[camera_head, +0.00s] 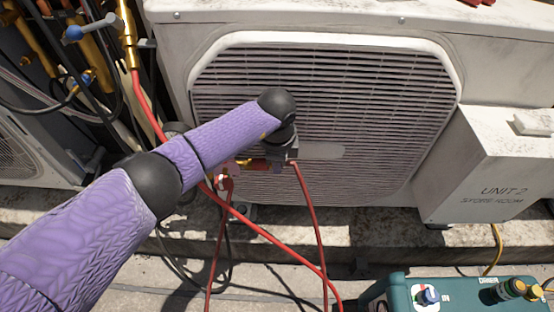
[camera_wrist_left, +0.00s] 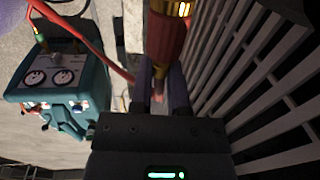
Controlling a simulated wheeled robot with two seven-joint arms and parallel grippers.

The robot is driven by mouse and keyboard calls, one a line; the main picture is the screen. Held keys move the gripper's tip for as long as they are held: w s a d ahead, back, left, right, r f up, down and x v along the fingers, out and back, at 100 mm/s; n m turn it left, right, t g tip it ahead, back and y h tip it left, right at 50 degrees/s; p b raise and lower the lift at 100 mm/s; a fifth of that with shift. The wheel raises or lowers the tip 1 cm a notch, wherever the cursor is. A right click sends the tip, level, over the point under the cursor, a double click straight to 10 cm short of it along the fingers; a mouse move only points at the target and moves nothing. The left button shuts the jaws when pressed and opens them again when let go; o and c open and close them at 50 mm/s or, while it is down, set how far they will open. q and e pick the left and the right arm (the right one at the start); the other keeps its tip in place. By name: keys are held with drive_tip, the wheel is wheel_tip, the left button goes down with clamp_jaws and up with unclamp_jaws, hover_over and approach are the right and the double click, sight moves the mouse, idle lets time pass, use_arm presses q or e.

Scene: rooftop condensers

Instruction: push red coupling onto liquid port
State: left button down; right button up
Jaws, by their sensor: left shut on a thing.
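My left gripper (camera_head: 279,160) is in front of the condenser grille, low and left of its middle. In the left wrist view its two fingers (camera_wrist_left: 163,95) are closed on the red coupling (camera_wrist_left: 168,42), which has a brass-coloured end at the top edge. In the head view a small red and brass part of the coupling (camera_head: 254,163) shows just left of the gripper. A red hose (camera_head: 309,215) hangs down from the gripper's right side. The liquid port cannot be made out clearly; arm and gripper cover much of that area. My right gripper is not in view.
The white condenser (camera_head: 440,45) fills the back, with a box marked UNIT 2 (camera_head: 490,190) at right. A teal machine (camera_head: 455,291) stands at front right. Another red hose (camera_head: 270,237) crosses below the gripper. Brass fittings and hoses (camera_head: 128,40) crowd the upper left.

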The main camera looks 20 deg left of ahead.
use_arm(q)
drive_tip(key=shift+w+d, duration=0.1)
drive_tip(key=shift+d, duration=0.15)
idle(0.7)
drive_tip(key=shift+w+d+b, duration=0.2)
drive_tip(key=shift+d+b, duration=0.1)
drive_tip(key=shift+d, duration=0.4)
drive_tip(key=shift+w+d+b, duration=0.2)
drive_tip(key=shift+d+b, duration=0.05)
drive_tip(key=shift+d, duration=0.45)
drive_tip(key=shift+w+d+b, duration=0.2)
drive_tip(key=shift+d+b, duration=0.1)
drive_tip(key=shift+d, duration=0.4)
drive_tip(key=c, duration=1.1)
unclamp_jaws()
drive_tip(key=shift+c, duration=0.2)
clamp_jaws()
